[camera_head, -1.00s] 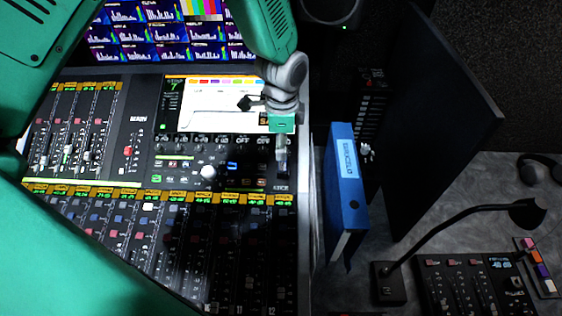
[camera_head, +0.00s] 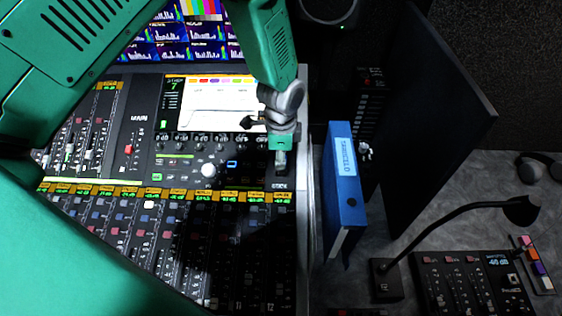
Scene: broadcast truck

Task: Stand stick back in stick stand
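My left gripper (camera_head: 280,162) points down at the right edge of the mixing console, below the screen. Its small grey fingertips are over a dark block with a pale label (camera_head: 280,186), which looks like the stick stand. The fingers are too small and dark to show whether they are open or shut. I cannot make out the stick apart from the fingertips and the block. My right gripper is not in view.
The mixing console (camera_head: 130,215) with faders and knobs fills the left. A blue binder (camera_head: 343,190) stands just right of it. A dark panel (camera_head: 430,120), a gooseneck microphone (camera_head: 450,215) and a small control box (camera_head: 470,285) are farther right.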

